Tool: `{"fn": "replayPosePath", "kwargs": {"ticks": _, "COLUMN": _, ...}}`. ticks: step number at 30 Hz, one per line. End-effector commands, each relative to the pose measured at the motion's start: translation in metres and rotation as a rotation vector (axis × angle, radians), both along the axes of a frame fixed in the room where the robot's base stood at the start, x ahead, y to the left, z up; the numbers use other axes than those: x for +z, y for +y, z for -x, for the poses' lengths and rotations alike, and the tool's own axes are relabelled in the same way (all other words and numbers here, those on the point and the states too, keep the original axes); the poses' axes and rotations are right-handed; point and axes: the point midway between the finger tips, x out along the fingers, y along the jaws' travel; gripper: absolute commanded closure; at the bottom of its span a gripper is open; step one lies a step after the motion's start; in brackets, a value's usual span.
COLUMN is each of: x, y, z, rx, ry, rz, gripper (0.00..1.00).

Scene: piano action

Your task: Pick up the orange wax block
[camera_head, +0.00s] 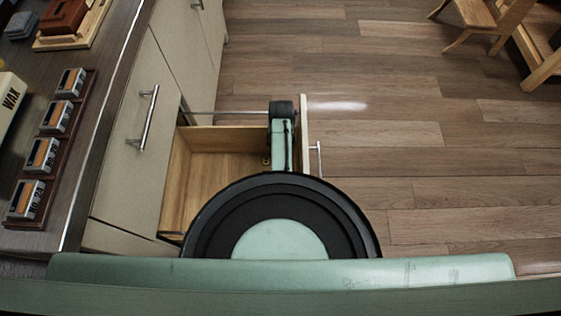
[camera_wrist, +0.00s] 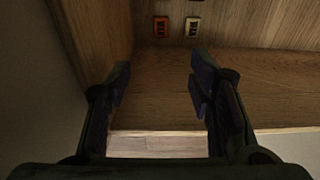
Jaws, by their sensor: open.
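The orange wax block (camera_wrist: 161,27) is small, with dark lettering on its face. It shows at the top of the wrist view, on the dark wood surface inside the drawer, close to a lighter wood wall. A pale yellow block (camera_wrist: 192,27) with similar lettering lies just right of it, a small gap apart. My gripper (camera_wrist: 160,72) is open and empty, its fingers apart below the blocks in the picture and not touching them. In the head view my arm reaches over the open drawer (camera_head: 225,165); my gripper and the orange block cannot be made out there.
The drawer's left side wall (camera_wrist: 100,35) stands close to my left finger. The counter (camera_head: 100,95) at left carries a rack with several labelled boxes (camera_head: 39,155) and a cream WAX container (camera_head: 11,102). Wooden chairs (camera_head: 478,22) stand far right. The floor (camera_head: 400,130) between is clear.

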Motion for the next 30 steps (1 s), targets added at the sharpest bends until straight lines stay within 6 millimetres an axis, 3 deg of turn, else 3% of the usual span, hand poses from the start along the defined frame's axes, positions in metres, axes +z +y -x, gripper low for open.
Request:
{"fn": "replayPosePath", "kwargs": {"ticks": 1, "x": -0.014, "y": 0.0, "z": 0.0, "rx": 0.0, "ry": 0.0, "rz": 0.0, "gripper": 0.52}}
{"fn": "replayPosePath", "kwargs": {"ticks": 9, "x": -0.056, "y": 0.0, "z": 0.0, "rx": 0.0, "ry": 0.0, "rz": 0.0, "gripper": 0.52}}
{"fn": "replayPosePath", "kwargs": {"ticks": 17, "x": -0.072, "y": 0.0, "z": 0.0, "rx": 0.0, "ry": 0.002, "rz": 0.0, "gripper": 0.52}}
{"fn": "replayPosePath", "kwargs": {"ticks": 24, "x": -0.108, "y": 0.0, "z": -0.005, "rx": 0.0, "ry": 0.002, "rz": 0.0, "gripper": 0.52}}
{"fn": "replayPosePath", "kwargs": {"ticks": 30, "x": -0.124, "y": 0.0, "z": -0.007, "rx": 0.0, "ry": 0.001, "rz": 0.0, "gripper": 0.52}}
